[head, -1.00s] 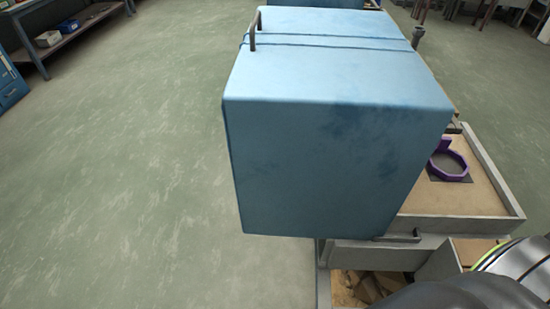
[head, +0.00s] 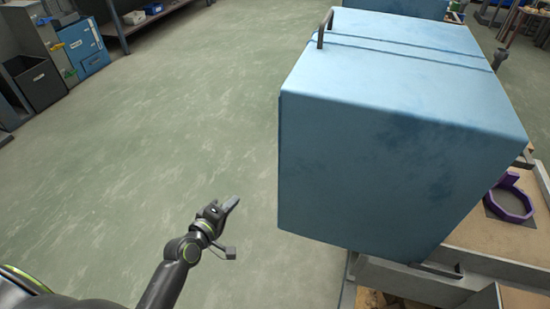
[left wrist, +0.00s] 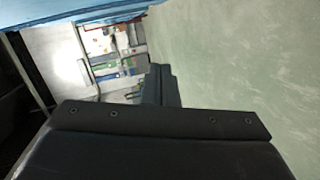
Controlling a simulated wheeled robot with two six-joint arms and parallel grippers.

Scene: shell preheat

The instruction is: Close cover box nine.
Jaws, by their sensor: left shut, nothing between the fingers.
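A large light-blue box (head: 400,150), the likely cover box, stands on a grey bench; I can read no number on it. A dark bar handle (head: 325,28) sits at its far left edge, and two thin lines cross its top. Its faces toward me look closed. My left gripper (head: 234,204) is shut and empty in the head view, left of the box and apart from it, over the floor. In the left wrist view its dark fingers (left wrist: 160,85) show together, and a blue surface (left wrist: 75,12) lies along the top left. My right gripper is not in view.
A wooden tray with a purple ring (head: 510,198) is at the right on the bench. Dark bins (head: 38,82), blue drawers (head: 82,48) and a shelf with small boxes (head: 135,17) stand at the far left. The green floor (head: 190,130) between is clear.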

